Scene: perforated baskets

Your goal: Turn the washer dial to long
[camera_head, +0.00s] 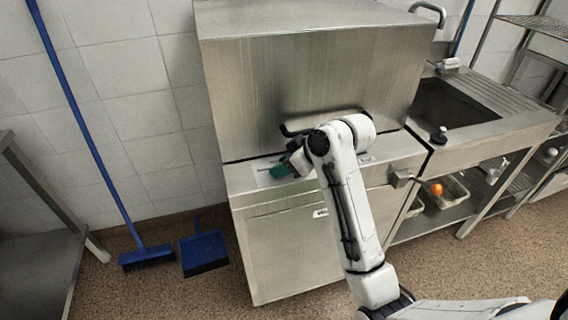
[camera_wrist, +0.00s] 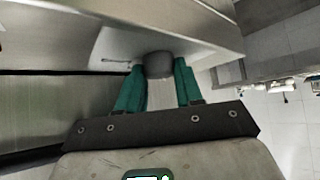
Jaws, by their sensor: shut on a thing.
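The washer (camera_head: 310,85) is a large stainless steel machine against the tiled wall, with a control strip across its front. Its dial (camera_wrist: 159,65) is a dark grey round knob on the panel, seen in the wrist view between my green fingers. My gripper (camera_wrist: 158,80) is shut on the dial, one finger on each side. In the head view my gripper (camera_head: 284,170) is at the left part of the control strip, and the dial is hidden there. The dial's markings, including the long setting, cannot be read.
A blue broom (camera_head: 146,257) and blue dustpan (camera_head: 203,252) are at the left. The floor before the washer's left side is clear.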

